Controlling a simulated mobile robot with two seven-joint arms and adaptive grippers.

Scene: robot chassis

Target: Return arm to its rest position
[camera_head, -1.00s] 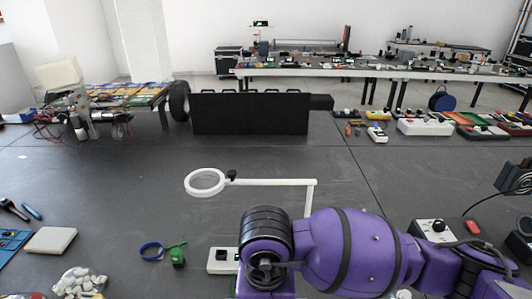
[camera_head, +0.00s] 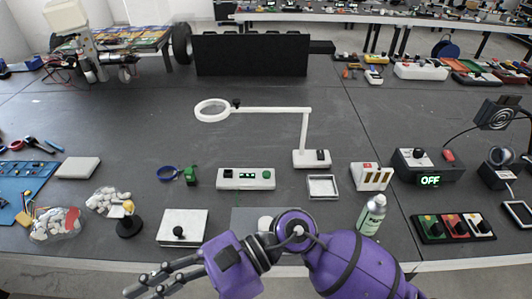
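My purple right arm comes in from the bottom edge, right of centre, and bends to the left along the table's front edge. Its dark gripper (camera_head: 145,286) points left at the bottom of the view, in front of the table edge. My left arm and gripper are not in view.
Near the arm are a green-and-white bottle (camera_head: 371,215), a white box with a black knob (camera_head: 182,228) and a black joystick (camera_head: 129,223). A white magnifier lamp (camera_head: 306,135) stands behind. The table's middle (camera_head: 150,120) is clear.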

